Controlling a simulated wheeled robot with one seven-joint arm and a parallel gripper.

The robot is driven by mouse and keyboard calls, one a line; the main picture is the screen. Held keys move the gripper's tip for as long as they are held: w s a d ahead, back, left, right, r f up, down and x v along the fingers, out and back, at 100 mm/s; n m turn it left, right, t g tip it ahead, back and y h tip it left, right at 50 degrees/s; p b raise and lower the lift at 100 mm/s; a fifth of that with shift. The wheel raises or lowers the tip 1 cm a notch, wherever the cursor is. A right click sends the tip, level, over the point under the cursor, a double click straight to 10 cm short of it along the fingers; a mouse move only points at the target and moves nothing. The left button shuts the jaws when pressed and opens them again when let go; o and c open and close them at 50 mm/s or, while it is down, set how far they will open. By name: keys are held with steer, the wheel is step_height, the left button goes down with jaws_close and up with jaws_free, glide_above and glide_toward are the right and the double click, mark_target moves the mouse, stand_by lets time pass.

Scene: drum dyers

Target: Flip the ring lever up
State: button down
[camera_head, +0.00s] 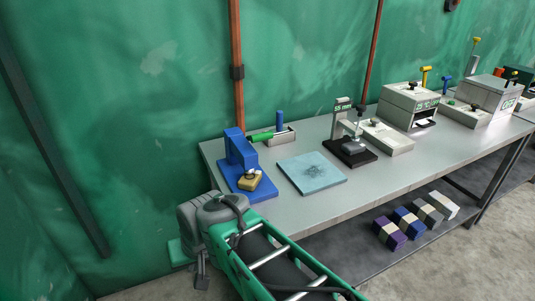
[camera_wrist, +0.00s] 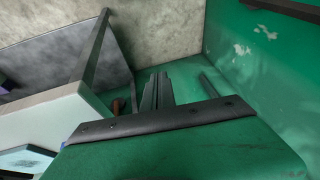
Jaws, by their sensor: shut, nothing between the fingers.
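No lever is clearly marked as the ring lever, so I cannot tell which one it is. In the head view, a low grey box (camera_head: 284,138) at the back left of the bench has a green lever (camera_head: 262,137) lying nearly flat to the left and a blue lever (camera_head: 280,120) standing upright. Farther right, a yellow lever (camera_head: 425,75) and another blue lever (camera_head: 446,84) stand up. My gripper (camera_wrist: 157,78) is shut and empty in the wrist view, pointing down beside the bench, away from the levers. Its fingers are not clear in the head view.
The grey bench (camera_head: 310,210) carries a blue press (camera_head: 238,150), a light-blue mat (camera_head: 312,173), a black-based stand (camera_head: 350,155) and grey machines (camera_head: 408,105). Several coloured blocks (camera_head: 405,222) lie on the lower shelf. A green wall (camera_head: 110,110) stands behind.

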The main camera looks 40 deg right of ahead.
steer(key=w+d+f+m+t+y+b, duration=0.1)
steer(key=w+d+f+m+t+b, duration=0.2)
steer(key=w+d+m, duration=0.4)
steer(key=w+d+f+m+t+b, duration=0.1)
steer(key=w+d+m+t+b, duration=0.3)
steer(key=m, duration=0.4)
steer(key=d+r+m+t+b, duration=0.1)
steer(key=d+m, duration=0.3)
steer(key=s+d+r+m+t+h+b, duration=0.1)
steer(key=d+m+t, duration=0.1)
steer(key=d+m, duration=0.1)
steer(key=s+d+r+m+t+h+b, duration=0.1)
steer(key=d+m+t, duration=0.1)
steer(key=d+m, duration=0.2)
steer(key=shift+d+r+m, duration=0.3)
steer(key=shift+d, duration=0.1)
steer(key=s+d+r+m+t+h, duration=0.1)
steer(key=s+d+r+m+h, duration=0.1)
steer(key=s+d+m+h, duration=0.1)
steer(key=s+d+r+m+t+h+b, duration=0.1)
steer(key=s+d+r+m+t+h, duration=0.1)
steer(key=s+d+m, duration=0.2)
steer(key=d+m, duration=0.1)
steer(key=m, duration=0.1)
steer(key=shift+d+r+m+h, duration=0.25)
steer(key=shift+d+m+h, duration=0.1)
steer(key=shift+m+h, duration=0.05)
steer(key=shift+r, duration=0.1)
